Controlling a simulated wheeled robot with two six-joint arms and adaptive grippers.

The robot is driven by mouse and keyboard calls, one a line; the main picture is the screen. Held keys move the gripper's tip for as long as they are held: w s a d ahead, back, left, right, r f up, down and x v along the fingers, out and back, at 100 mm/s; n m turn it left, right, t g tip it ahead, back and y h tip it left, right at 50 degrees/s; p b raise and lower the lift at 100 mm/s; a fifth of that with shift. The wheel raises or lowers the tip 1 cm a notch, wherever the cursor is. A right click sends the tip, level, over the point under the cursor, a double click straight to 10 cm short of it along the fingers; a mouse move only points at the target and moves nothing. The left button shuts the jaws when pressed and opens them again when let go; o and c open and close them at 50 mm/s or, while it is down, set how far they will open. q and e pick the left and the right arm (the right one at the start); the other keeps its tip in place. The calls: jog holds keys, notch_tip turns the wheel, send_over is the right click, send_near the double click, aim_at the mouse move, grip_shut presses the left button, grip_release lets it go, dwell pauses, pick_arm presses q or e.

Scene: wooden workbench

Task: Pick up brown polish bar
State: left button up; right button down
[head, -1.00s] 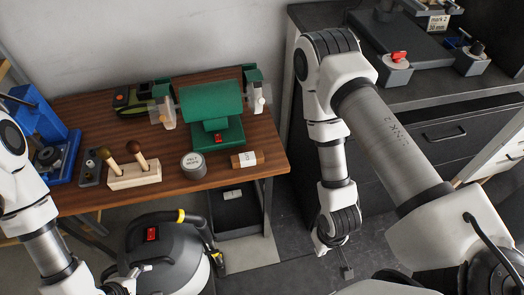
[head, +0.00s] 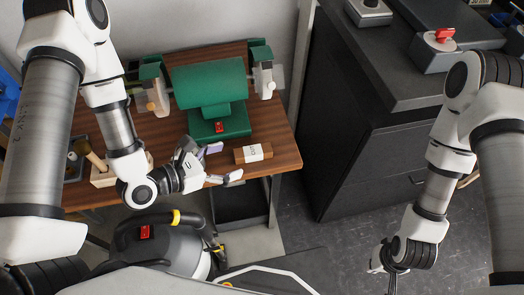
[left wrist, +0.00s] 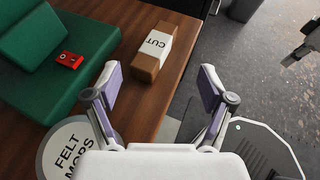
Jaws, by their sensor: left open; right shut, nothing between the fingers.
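The brown polish bar (head: 253,153) lies on the wooden workbench near its right front corner, with a white label around its middle. In the left wrist view the bar (left wrist: 154,52) lies ahead of the fingers, its label reading "CUT". My left gripper (head: 225,163) is open and empty, just left of the bar and apart from it. Its two purple-padded fingers (left wrist: 158,88) show in the left wrist view. My right gripper (head: 390,280) is shut and empty, low at the right, away from the bench.
A green bench grinder (head: 210,85) with a red switch stands behind the bar. A felt mops tin (left wrist: 68,148) is close to my left gripper. A wooden holder (head: 103,178) stands at the left. A vacuum (head: 165,245) is below the bench's front edge.

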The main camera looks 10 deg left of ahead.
aim_at(252, 150)
pick_arm(q)
jog(key=b+x, duration=0.2)
jog(key=x, duration=0.1)
jog(key=shift+b, duration=0.35)
jog(key=x, duration=0.3)
jog(key=shift+w+f, duration=0.2)
jog(key=shift+w, duration=0.3)
jog(key=shift+w+d+f, duration=0.1)
jog(key=shift+w+d, duration=0.2)
jog(key=shift+w, duration=0.05)
grip_shut()
